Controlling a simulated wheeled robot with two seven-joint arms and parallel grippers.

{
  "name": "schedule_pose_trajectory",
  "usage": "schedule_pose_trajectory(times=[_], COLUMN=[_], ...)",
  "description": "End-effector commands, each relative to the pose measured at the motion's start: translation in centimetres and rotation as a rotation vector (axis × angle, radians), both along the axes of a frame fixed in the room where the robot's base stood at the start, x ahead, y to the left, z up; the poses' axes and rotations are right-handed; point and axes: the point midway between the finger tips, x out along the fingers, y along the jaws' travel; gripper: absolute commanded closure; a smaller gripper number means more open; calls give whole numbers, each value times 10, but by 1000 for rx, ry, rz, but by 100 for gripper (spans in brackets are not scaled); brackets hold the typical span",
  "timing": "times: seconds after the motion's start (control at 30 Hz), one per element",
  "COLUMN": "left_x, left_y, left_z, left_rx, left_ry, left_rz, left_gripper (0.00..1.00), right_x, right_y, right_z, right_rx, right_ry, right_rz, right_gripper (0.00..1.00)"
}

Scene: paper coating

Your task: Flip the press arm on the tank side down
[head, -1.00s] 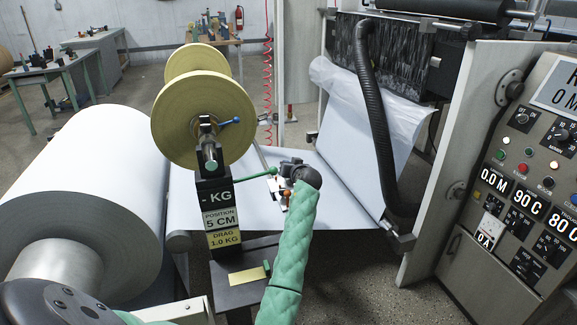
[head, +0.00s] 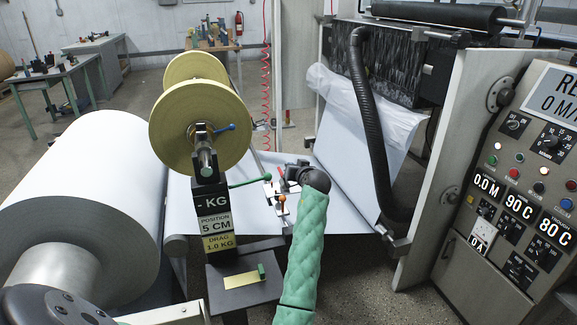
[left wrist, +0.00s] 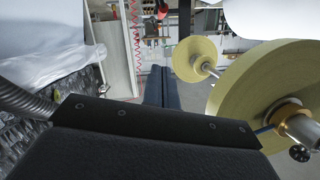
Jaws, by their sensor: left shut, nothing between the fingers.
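A small clamp fixture (head: 270,190) with red and orange parts stands over the white web in the head view, just left of my left wrist. A green-handled lever (head: 250,182) reaches left from it. I cannot tell for certain which part is the tank-side press arm. My left gripper (head: 291,168) is just behind and right of this fixture, mostly hidden by the wrist; I cannot tell if it touches. In the left wrist view its dark fingers (left wrist: 166,86) are together and empty. My right gripper is not in view.
Yellow rolls (head: 197,120) on a shaft stand left of my left arm, above a post with a KG label (head: 212,203). A large white roll (head: 85,190) lies farther left. A black hose (head: 370,120) and control console (head: 520,190) stand right.

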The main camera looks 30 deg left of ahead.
Motion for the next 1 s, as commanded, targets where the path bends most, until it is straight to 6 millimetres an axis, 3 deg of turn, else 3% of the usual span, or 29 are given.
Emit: schedule_pose_trajectory(times=[0.33, 0.87, 1.0], left_x=[-10, -10, -1], left_y=[-14, -14, -19], left_z=[5, 5, 9], left_rx=[0, 7, 45], left_ry=[0, 9, 17], left_rz=[0, -3, -64], left_gripper=[100, 100, 100], right_x=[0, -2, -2], right_y=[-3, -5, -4], right_z=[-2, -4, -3], right_rx=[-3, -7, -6], right_ry=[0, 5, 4], right_rz=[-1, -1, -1], right_gripper=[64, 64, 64])
